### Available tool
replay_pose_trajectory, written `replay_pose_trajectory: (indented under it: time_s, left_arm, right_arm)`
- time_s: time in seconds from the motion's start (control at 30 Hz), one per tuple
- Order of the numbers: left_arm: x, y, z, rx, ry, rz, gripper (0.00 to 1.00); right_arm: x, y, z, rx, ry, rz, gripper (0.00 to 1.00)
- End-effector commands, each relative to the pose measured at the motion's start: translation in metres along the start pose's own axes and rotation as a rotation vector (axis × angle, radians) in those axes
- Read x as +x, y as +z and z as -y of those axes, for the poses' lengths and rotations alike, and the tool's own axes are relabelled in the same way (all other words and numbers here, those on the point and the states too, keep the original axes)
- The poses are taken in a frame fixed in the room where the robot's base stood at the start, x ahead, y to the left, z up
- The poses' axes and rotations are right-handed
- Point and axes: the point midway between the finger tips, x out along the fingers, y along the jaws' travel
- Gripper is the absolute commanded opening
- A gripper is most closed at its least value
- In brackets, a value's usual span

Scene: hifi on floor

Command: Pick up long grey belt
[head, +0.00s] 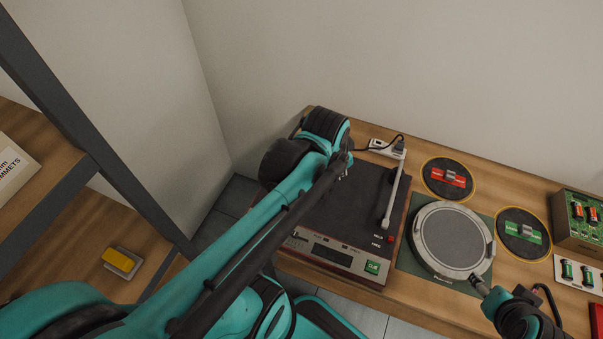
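I cannot make out a long grey belt anywhere in the head view. A round grey platter (452,238) with a pale rim lies on a dark green mat (411,262) on the wooden bench. My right gripper (479,283) comes in at the lower right, its tip close to the platter's front right rim. I cannot tell whether it touches the rim or whether its fingers are open. My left arm reaches in from the left across the turntable's left side. Its gripper does not show, and the arm hides part of the turntable.
A dark turntable (360,213) with a pale tonearm stands left of the platter. Discs with a red piece (449,178) and a green piece (523,233) lie nearby. A green circuit board (585,215) is at far right. A shelf holds a yellow block (119,259). A wall runs behind.

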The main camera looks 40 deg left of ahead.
Motion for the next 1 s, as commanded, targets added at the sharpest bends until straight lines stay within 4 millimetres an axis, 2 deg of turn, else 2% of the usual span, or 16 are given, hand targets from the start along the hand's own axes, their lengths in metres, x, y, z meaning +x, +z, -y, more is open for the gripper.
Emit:
replay_pose_trajectory:
  time_s: [0.03, 0.2, 0.3, 0.4, 0.6, 1.0]
  left_arm:
    - [0.009, -0.003, 0.023, 0.058, 0.011, 0.051, 0.16]
    - [0.045, 0.009, 0.082, 0.288, 0.103, 0.192, 0.16]
    - [0.065, 0.021, 0.109, 0.396, 0.169, 0.242, 0.16]
    - [0.081, 0.032, 0.127, 0.474, 0.224, 0.269, 0.16]
    - [0.1, 0.045, 0.14, 0.547, 0.28, 0.286, 0.16]
    - [0.141, 0.057, 0.129, 0.553, 0.282, 0.286, 0.16]
  right_arm:
    - [-0.002, -0.001, 0.0, 0.0, 0.0, 0.0, 0.61]
    - [-0.004, -0.003, 0.0, 0.0, 0.0, 0.0, 0.61]
    - [-0.005, -0.004, 0.0, 0.0, 0.0, 0.0, 0.61]
    - [-0.006, -0.004, 0.0, 0.0, 0.0, 0.0, 0.61]
    - [-0.005, -0.003, 0.0, 0.0, 0.0, 0.0, 0.61]
    - [0.011, 0.008, 0.0, 0.0, 0.0, 0.0, 0.61]
